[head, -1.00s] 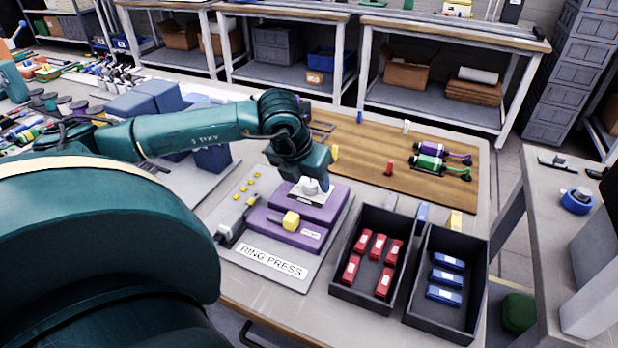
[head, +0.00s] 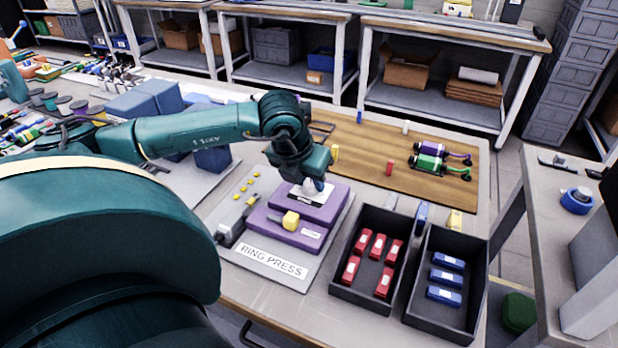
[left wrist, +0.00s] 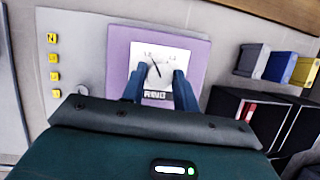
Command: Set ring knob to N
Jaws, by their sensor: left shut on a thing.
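The ring knob (left wrist: 159,75) is a round pale knob on a white dial plate marked RING (left wrist: 155,95), set on the purple ring press (head: 325,205). In the left wrist view its dark pointer line leans up and to the left, toward the left one of two small scale marks. The marks are too small to read surely, and I cannot make out an N. My left gripper (left wrist: 159,88) is shut on the knob, one blue finger on each side of it. In the head view the left gripper (head: 314,186) hides most of the knob. My right gripper is not in view.
Black bins with red blocks (head: 358,255) and blue blocks (head: 446,278) stand at the right. A wooden board (head: 430,190) lies behind.

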